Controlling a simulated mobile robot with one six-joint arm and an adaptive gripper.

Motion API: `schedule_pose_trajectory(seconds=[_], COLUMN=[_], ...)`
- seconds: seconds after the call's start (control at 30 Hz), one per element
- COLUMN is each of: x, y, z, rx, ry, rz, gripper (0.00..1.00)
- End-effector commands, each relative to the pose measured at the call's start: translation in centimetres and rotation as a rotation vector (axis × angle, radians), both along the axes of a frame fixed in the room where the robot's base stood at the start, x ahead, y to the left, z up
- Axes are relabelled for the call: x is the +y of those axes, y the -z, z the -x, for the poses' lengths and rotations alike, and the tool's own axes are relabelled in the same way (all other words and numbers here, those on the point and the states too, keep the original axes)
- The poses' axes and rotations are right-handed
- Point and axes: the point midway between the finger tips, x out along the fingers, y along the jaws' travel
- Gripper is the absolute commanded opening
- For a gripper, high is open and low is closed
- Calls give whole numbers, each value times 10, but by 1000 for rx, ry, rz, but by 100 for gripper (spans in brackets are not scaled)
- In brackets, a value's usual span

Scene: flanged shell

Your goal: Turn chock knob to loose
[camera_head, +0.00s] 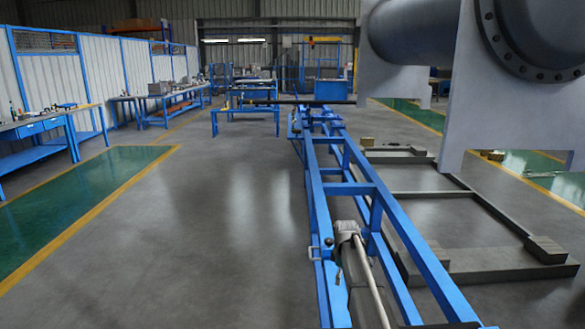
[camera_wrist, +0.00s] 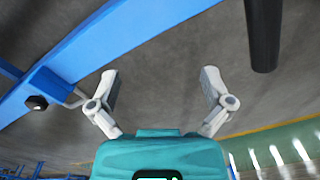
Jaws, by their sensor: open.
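A small black knob (camera_wrist: 37,102) sits on the blue frame (camera_wrist: 110,40) at the left of the wrist view, with a thin bent metal handle (camera_wrist: 72,99) beside it. In the head view a dark knob (camera_head: 329,241) shows on the blue rail, near a small loop handle (camera_head: 313,253). My gripper (camera_wrist: 160,76) is open and empty in the wrist view, its two grey fingers spread apart over the floor. The knob lies to the left of the fingers, apart from them. My gripper is not visible in the head view. Any marking for the knob's setting cannot be read.
A black cylindrical bar (camera_wrist: 264,35) hangs down right of the fingers. In the head view a large grey flanged shell (camera_head: 450,30) is at upper right. Grey floor frames (camera_head: 470,262) lie right of the blue rails. The floor (camera_head: 200,250) to the left is clear.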

Motion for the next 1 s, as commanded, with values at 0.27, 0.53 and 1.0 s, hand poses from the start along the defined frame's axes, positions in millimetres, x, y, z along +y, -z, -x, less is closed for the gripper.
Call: schedule_pose_trajectory(seconds=[0.27, 0.53, 1.0], x=[1, 3, 4], y=[20, 51, 79], z=[65, 168, 274], rx=[0, 0, 0], ry=[199, 548, 962], rz=[0, 0, 0], gripper=[100, 100, 100])
